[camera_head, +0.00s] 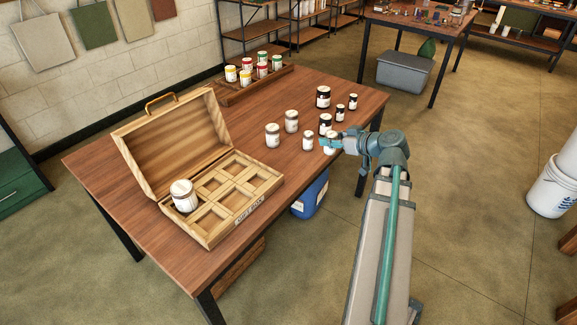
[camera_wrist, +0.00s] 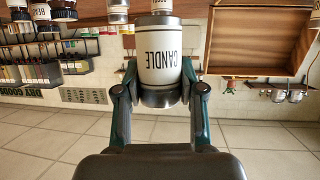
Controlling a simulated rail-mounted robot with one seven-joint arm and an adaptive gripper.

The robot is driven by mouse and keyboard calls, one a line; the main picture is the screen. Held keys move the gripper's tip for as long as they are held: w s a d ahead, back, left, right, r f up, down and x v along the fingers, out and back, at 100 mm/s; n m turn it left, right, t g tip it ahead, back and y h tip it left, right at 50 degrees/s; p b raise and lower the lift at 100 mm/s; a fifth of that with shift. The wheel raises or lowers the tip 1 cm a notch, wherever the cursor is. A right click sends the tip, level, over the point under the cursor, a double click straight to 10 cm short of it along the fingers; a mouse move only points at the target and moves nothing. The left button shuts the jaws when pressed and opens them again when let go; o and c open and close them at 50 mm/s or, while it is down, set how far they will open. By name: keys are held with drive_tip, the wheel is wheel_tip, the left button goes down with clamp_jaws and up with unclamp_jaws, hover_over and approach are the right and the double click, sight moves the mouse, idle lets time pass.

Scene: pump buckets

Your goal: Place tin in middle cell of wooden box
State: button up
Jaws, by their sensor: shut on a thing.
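My gripper (camera_head: 341,140) is at the right side of the table, shut on a tin (camera_head: 330,147) with a white label. In the wrist view, the tin (camera_wrist: 160,62) sits between both fingers (camera_wrist: 159,92), its "CANDLE" label upside down in the picture. I cannot tell whether its base touches the table. The wooden box (camera_head: 247,211) stands open on the left of the table, its lid (camera_head: 172,140) tipped back. Dividers split it into several cells. A white tin (camera_head: 184,195) stands at the left end, and the other visible cells look empty.
Several jars and tins, including a pale jar (camera_head: 272,135) and a dark jar (camera_head: 323,97), stand near my gripper. A wooden tray (camera_head: 226,98) of small coloured cans is at the table's back. The wooden table (camera_head: 145,222) has bare surface between jars and box.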

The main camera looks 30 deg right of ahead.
drive_tip(key=a+n+y, duration=0.1)
drive_tip(key=g+y, duration=0.1)
drive_tip(key=a+r+n, duration=0.1)
drive_tip(key=shift+s+a+r+n+y, duration=0.1)
drive_tip(key=shift+s+a+n+y, duration=0.2)
drive_tip(key=shift+s+y, duration=0.1)
drive_tip(key=shift+w, duration=0.1)
drive_tip(key=shift+g, duration=0.3)
drive_tip(key=f+p+x, duration=0.1)
drive_tip(key=x, duration=0.4)
drive_tip(key=d+p+x, duration=0.1)
drive_tip(key=x, duration=0.4)
drive_tip(key=f+p+x, duration=0.1)
drive_tip(key=x, duration=0.4)
drive_tip(key=shift+d+f, duration=0.2)
drive_tip(key=shift+f, duration=0.1)
drive_tip(key=shift+w+a+f+p, duration=0.2)
drive_tip(key=shift+f+p, duration=0.15)
drive_tip(key=shift+f, duration=0.15)
drive_tip(key=shift+w+a+f+b, duration=0.1)
drive_tip(key=shift+f+b, duration=0.3)
drive_tip(key=shift+f, duration=1.2)
drive_tip(key=shift+f, duration=0.1)
